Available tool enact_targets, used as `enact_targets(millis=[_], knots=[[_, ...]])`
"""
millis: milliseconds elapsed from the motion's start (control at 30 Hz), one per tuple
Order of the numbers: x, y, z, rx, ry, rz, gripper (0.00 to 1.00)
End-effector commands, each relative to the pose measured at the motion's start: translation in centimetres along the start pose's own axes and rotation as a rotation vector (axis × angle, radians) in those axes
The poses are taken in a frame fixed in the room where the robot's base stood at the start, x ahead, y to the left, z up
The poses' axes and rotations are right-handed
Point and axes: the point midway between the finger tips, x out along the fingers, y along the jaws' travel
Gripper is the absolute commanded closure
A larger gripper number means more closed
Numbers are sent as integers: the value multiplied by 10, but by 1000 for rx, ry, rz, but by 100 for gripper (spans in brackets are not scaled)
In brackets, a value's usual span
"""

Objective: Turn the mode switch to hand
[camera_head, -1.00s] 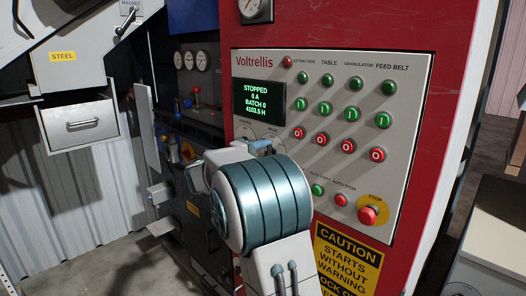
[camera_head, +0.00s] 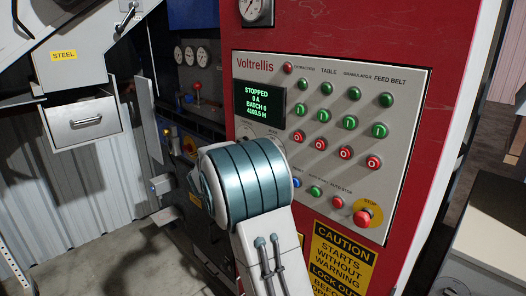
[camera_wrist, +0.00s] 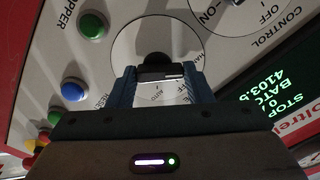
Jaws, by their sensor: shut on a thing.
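The mode switch is a black knob (camera_wrist: 155,62) on a round white dial plate (camera_wrist: 128,45) in the wrist view. My gripper (camera_wrist: 160,78) is shut on the knob, with one finger on each side. Small lettering around the dial is partly covered by the fingers; AUTO is faintly readable below the knob. I cannot tell exactly where the knob points. In the head view my arm hides the gripper and the switch, on the grey Voltrellis panel (camera_head: 400,125).
A control switch (camera_wrist: 235,3) sits beside the dial. Green (camera_wrist: 93,24) and blue (camera_wrist: 74,90) buttons lie on its other side. The panel also carries several green and red buttons, a display (camera_head: 258,103) reading STOPPED, and a stop button (camera_head: 366,216). A steel drawer (camera_head: 85,125) is at left.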

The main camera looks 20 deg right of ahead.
Motion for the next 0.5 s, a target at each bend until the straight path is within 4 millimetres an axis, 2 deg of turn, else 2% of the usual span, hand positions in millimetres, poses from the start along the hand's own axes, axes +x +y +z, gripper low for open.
enact_targets(millis=[500], knots=[[-1,1,2,-78,-3,0,77]])
